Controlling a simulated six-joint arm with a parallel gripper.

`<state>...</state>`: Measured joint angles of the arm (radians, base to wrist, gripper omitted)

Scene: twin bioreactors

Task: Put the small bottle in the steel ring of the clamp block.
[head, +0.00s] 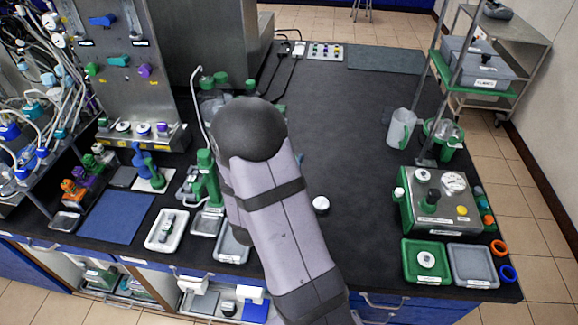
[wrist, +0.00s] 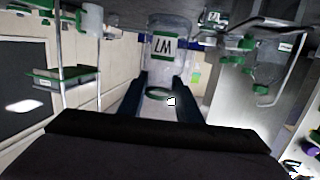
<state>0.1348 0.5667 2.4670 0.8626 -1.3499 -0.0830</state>
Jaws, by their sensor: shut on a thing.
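In the wrist view, my gripper (wrist: 161,82) has its two dark blue fingers on either side of a clear bottle (wrist: 170,24) with a green-edged white label. It is shut on this small bottle. A green ring and a small white piece show between the fingers. In the head view my arm hides the gripper and the bottle. I cannot make out the clamp block or its steel ring for certain; green upright fittings (head: 207,178) stand just left of my arm, partly hidden by it.
A small round white-topped object (head: 320,204) stands right of my arm. A steel-topped green unit (head: 437,198), a green tray (head: 424,266) and a grey tray (head: 474,266) are at right. A pitcher (head: 400,129) stands behind them. The black bench's middle right is mostly clear.

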